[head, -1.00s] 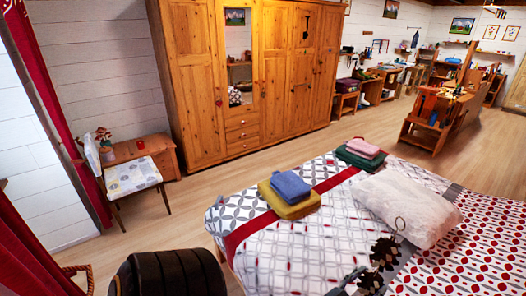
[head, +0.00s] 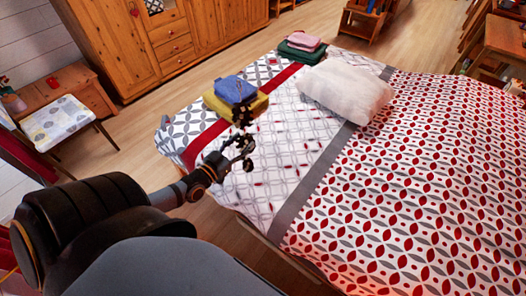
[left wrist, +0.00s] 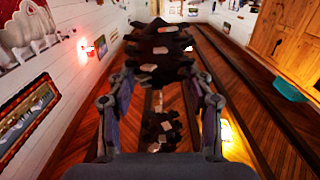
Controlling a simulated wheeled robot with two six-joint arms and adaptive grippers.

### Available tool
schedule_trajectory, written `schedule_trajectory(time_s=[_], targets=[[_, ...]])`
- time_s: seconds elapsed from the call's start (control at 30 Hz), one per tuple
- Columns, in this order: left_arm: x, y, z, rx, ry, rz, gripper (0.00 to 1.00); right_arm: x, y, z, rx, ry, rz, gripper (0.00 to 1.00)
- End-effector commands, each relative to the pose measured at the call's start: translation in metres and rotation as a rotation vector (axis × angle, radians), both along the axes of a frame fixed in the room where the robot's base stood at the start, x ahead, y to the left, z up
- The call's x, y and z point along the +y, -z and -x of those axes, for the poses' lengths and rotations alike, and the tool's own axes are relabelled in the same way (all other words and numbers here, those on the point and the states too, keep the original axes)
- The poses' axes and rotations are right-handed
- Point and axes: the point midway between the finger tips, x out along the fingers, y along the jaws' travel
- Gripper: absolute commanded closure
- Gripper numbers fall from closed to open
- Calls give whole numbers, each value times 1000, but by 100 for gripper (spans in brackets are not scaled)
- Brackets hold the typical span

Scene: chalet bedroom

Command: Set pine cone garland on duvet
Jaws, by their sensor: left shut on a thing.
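The pine cone garland (head: 242,115) is a dark brown, spiky bunch. In the head view it shows at my left gripper's far end, in front of the bed's near-left part. My left gripper (head: 237,150) is shut on it. In the left wrist view, dark cones of the garland (left wrist: 160,50) stand between and beyond the fingers (left wrist: 163,92), with more cones lower down. The duvet (head: 400,185) has a red, grey and white leaf pattern and covers the bed to the right. I cannot tell the garland's height above the bed. My right gripper is not in view.
A cream pillow (head: 345,90) lies on the bed's far side. Folded blue (head: 235,90) and yellow cloths lie at the left edge, and pink and green cloths (head: 302,44) farther back. The duvet's middle is clear. A chair (head: 62,120) and wardrobe stand beyond.

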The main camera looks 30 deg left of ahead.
Motion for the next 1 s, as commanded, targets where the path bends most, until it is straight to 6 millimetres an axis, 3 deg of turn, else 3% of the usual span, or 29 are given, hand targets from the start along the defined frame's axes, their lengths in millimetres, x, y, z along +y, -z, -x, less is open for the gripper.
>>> schedule_trajectory(time_s=[0.17, 0.43, 0.53, 0.7, 1.0], targets=[[2, 13, -19, -7, -2, 2, 81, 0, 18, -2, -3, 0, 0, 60], [8, 55, -97, -9, -2, 2, 81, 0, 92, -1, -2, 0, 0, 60], [9, 76, -109, -5, -2, 1, 81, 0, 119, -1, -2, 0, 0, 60], [11, 94, -128, -4, 0, 1, 81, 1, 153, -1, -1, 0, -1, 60], [11, 94, -135, -2, 1, 2, 81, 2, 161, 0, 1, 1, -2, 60]])
